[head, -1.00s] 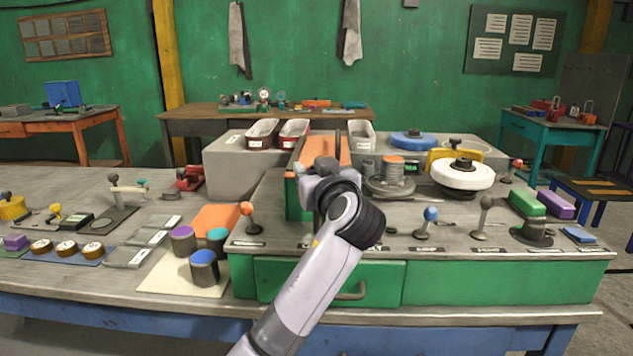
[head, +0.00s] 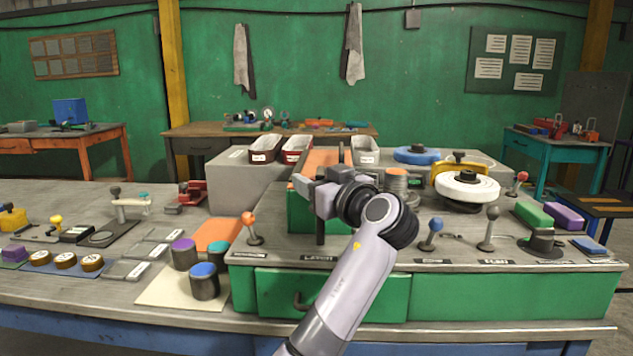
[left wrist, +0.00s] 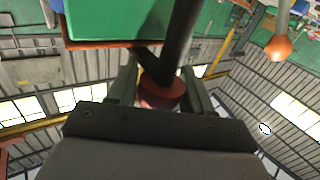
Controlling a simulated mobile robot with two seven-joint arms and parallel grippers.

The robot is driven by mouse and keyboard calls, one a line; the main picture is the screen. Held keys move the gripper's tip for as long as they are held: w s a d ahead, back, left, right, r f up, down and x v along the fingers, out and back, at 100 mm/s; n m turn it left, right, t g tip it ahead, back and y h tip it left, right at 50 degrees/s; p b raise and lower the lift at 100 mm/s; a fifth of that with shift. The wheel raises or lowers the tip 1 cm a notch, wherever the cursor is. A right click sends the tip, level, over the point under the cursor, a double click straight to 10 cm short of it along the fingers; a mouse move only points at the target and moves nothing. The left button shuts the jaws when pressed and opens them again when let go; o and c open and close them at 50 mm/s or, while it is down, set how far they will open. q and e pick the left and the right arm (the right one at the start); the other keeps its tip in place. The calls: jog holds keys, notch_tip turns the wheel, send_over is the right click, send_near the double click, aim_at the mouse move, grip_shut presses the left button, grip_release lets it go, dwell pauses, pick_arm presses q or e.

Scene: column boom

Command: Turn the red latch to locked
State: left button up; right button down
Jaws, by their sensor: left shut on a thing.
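My left gripper (head: 305,184) is at the middle of the console, its fingers pointing left in the head view. In the left wrist view the fingers (left wrist: 160,88) are shut on the red latch (left wrist: 160,96), a red round end joined to a dark bar. In the head view a dark post (head: 320,226) stands below the gripper, behind a label that seems to read LATCH (head: 318,259). The red part is hidden there by my gripper and wrist, so I cannot tell the latch's exact angle. My right gripper is not in view.
An orange-knobbed lever (head: 249,224) stands left of the latch. A blue-knobbed lever (head: 434,228) and a grey-knobbed lever (head: 491,220) stand to the right. A green block (head: 305,212) is close behind the gripper. A white wheel (head: 467,187) sits farther right.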

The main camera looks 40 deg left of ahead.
pick_arm(q)
jog(key=o, duration=0.9)
jog(key=shift+a, duration=0.2)
jog(key=shift+d, duration=0.2)
jog(key=shift+b+v, duration=0.6)
jog(key=shift+v, duration=2.8)
